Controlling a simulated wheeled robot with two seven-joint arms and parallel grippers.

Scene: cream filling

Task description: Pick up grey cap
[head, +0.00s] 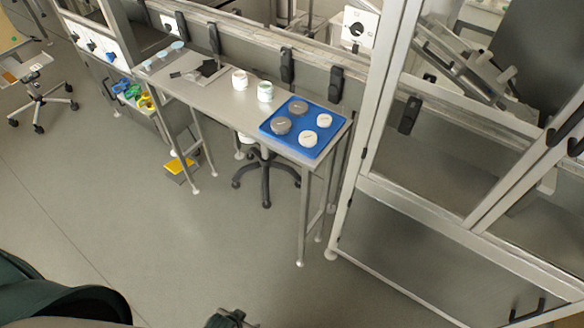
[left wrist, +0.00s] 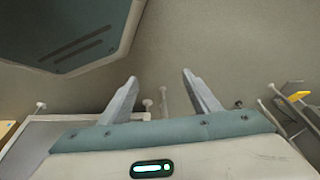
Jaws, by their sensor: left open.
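Two grey caps lie on a blue tray (head: 301,125) in the head view. The larger-looking grey cap (head: 281,126) is at the tray's left, and the other grey cap (head: 298,107) is behind it. Two white caps, one at the right (head: 324,120) and one at the front (head: 308,138), share the tray. My left gripper (left wrist: 160,85) is open and empty in the left wrist view, above the floor. It is well short of the tray, low in the head view. My right gripper does not show.
The tray sits at the right end of a narrow metal table (head: 215,92). Two white jars, left (head: 240,80) and right (head: 265,92), stand left of it. A machine frame (head: 367,130) rises just right of the table. The floor (head: 190,240) in front is open.

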